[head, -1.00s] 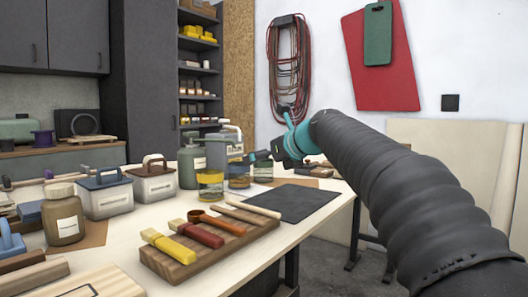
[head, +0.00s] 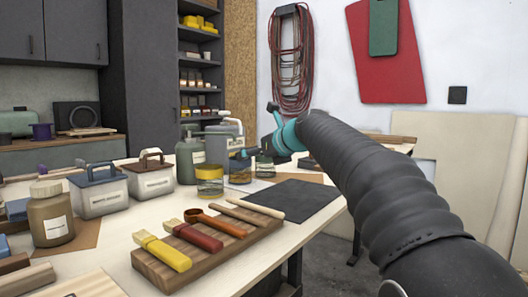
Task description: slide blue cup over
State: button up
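No cup that is clearly blue can be made out. A small dark bluish vessel with an amber lower part (head: 240,171) stands among the jars at the far end of the workbench, partly hidden by my gripper. My gripper (head: 243,154), dark-fingered on a teal wrist, reaches in from the right. Its fingertips overlap the top of this vessel in the picture. I cannot tell whether they touch it, or whether the fingers are open or shut. A yellow-lidded glass jar (head: 210,181) stands just left, and another glass jar (head: 264,168) just right.
A green-grey bottle (head: 190,160) and a grey jug (head: 222,143) stand close behind. A dark mat (head: 289,199) lies clear in front on the right. A wooden board (head: 156,263) with brushes is nearer. Lidded boxes (head: 99,194) and a brown jar (head: 51,221) are left.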

aim_at(240, 170)
jog(key=x, duration=0.9)
jog(key=c, duration=1.3)
jog(key=shift+s, duration=0.1)
